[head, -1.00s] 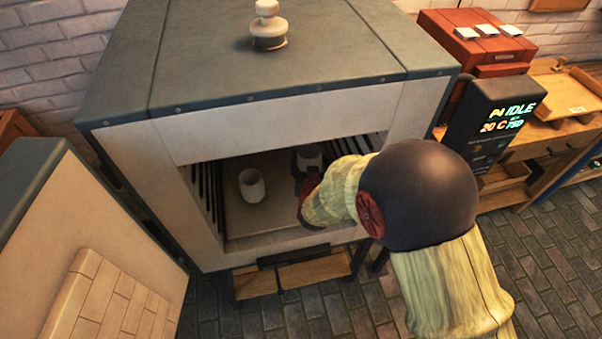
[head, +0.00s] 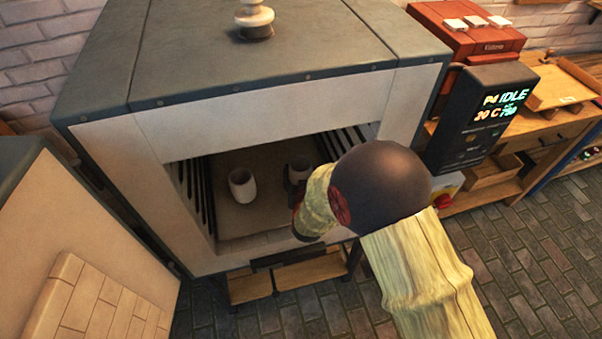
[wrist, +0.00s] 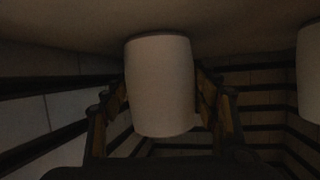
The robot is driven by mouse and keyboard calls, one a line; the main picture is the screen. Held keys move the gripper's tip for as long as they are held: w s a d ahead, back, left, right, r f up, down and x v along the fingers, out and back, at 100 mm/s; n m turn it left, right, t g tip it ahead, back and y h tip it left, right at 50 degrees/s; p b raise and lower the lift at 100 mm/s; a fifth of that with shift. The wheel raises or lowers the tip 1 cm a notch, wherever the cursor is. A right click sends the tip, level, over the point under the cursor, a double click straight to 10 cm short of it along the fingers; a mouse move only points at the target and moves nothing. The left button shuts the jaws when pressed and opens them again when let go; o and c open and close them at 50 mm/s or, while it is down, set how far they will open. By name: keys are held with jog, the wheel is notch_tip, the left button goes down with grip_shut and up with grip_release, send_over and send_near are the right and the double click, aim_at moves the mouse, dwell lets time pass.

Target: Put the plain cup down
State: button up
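A plain pale cup (head: 299,168) is inside the open kiln (head: 200,132), right of a second pale cup (head: 242,185) standing on the kiln shelf (head: 262,215). My gripper (head: 294,188) reaches in from the right, partly hidden by my arm. In the wrist view, the plain cup (wrist: 160,88) is between the two fingers (wrist: 160,95), which lie close against its sides. The wrist view is upside down; the cup's base is at the pale shelf surface (wrist: 60,30). I cannot tell whether it bears on it.
The second cup also shows at the right edge of the wrist view (wrist: 309,75). Dark ribbed side walls (head: 197,185) flank the kiln chamber. The kiln door (head: 85,230) stands open at left. A control box (head: 485,118) reading IDLE is at right.

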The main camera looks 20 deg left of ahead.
jog(key=o, duration=0.4)
jog(key=shift+c, duration=0.2)
jog(key=shift+r, duration=0.1)
jog(key=shift+r, duration=0.2)
jog(key=p+v, duration=0.3)
jog(key=v, duration=0.9)
jog(key=shift+f, duration=0.1)
